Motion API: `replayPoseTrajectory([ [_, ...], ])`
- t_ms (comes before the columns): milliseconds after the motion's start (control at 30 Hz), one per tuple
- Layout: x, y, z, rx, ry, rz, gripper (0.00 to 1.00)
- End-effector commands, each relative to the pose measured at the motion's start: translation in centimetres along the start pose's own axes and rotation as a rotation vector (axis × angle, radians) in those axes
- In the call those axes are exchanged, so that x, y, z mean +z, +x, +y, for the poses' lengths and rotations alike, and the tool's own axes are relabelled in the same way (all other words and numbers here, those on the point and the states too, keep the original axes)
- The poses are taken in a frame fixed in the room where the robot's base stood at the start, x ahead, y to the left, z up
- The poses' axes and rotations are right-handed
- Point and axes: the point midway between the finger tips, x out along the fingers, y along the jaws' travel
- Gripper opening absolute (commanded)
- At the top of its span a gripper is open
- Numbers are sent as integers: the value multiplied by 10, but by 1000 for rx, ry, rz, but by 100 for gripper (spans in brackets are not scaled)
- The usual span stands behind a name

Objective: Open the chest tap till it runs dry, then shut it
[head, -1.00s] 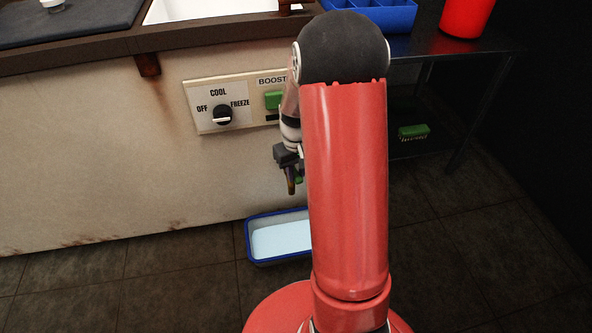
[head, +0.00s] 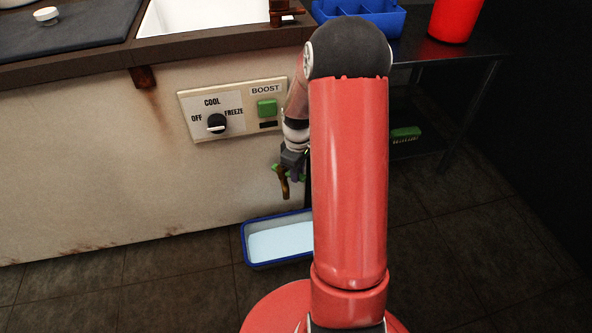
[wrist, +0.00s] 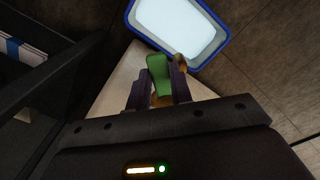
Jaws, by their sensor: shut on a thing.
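The chest tap (head: 284,188) is a brownish brass spout low on the chest's front, pointing down over the tray. My gripper (head: 291,166) is at the tap, partly hidden behind my arm. In the wrist view its two fingers are shut on the green tap handle (wrist: 158,72), one on each side. In the head view the handle's green shows on both sides of the gripper, crosswise to the spout. No stream shows below the spout. A blue-rimmed tray (head: 246,246) stands on the floor under it and holds pale liquid; my arm hides its right end.
The chest (head: 90,170) carries a panel (head: 185,110) with a dial (head: 216,124) pointing left towards OFF and a green BOOST button (head: 267,108). To the right stands a dark table with a blue divided bin (head: 360,20) and a red bucket (head: 456,20). A green brush (head: 405,134) lies below.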

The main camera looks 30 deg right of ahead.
Motion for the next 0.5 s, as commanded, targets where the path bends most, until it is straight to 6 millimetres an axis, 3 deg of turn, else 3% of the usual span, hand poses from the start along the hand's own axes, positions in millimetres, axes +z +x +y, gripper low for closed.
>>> replayPoseTrajectory([
  [500,-1,-1,4,3,-65,3,0],
])
